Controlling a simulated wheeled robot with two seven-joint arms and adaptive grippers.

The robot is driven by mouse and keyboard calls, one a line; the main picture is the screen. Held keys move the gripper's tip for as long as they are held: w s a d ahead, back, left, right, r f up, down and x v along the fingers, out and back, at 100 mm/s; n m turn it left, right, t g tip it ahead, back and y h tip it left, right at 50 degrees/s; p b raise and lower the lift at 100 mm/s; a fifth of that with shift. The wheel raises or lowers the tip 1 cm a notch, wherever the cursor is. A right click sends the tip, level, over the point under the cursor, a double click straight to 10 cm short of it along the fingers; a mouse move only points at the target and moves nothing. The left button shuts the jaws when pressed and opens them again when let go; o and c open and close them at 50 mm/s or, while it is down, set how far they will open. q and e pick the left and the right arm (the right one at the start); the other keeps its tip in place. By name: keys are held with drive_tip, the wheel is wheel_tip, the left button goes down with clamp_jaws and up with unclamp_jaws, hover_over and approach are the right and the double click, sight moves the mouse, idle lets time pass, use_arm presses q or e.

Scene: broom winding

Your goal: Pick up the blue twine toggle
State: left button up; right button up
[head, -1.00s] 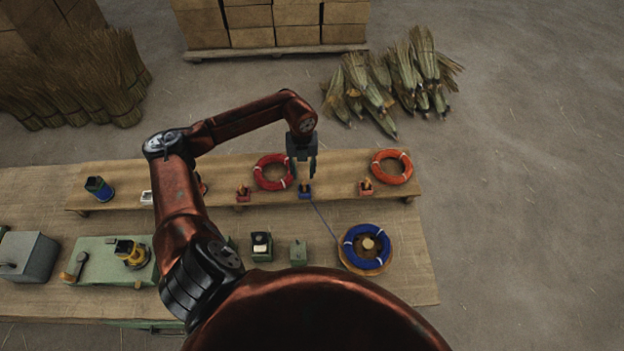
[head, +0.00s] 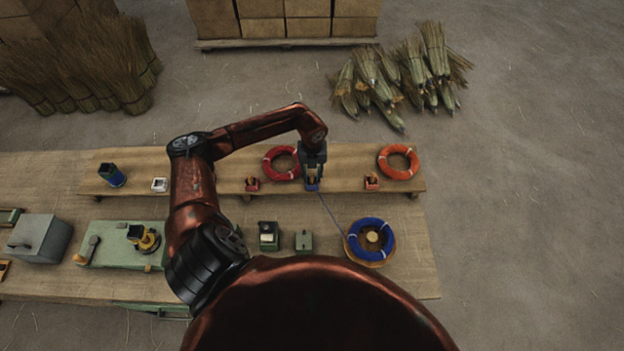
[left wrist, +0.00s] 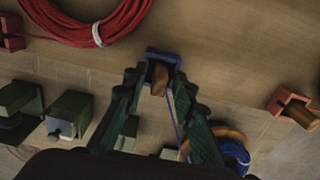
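The blue twine toggle (left wrist: 158,78) is a short wooden peg sitting in a small blue holder (left wrist: 163,54), and blue twine runs from it. In the head view the blue holder (head: 312,187) stands on the raised wooden shelf, and the toggle is hidden behind my gripper. The twine leads to the blue coil (head: 371,240) on a round wooden base. My left gripper (head: 312,179) is right over the holder. In the left wrist view its fingers (left wrist: 156,76) are spread on either side of the toggle, with gaps visible. My right gripper is not in view.
A red coil (head: 281,163) lies just behind my left gripper, with a red holder (head: 252,184) to the left. An orange coil (head: 398,161) and another red holder (head: 372,182) are to the right. Green blocks (head: 268,236) stand in front on the bench.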

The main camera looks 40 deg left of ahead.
use_arm(q)
clamp_jaws()
drive_tip(key=shift+r, duration=0.1)
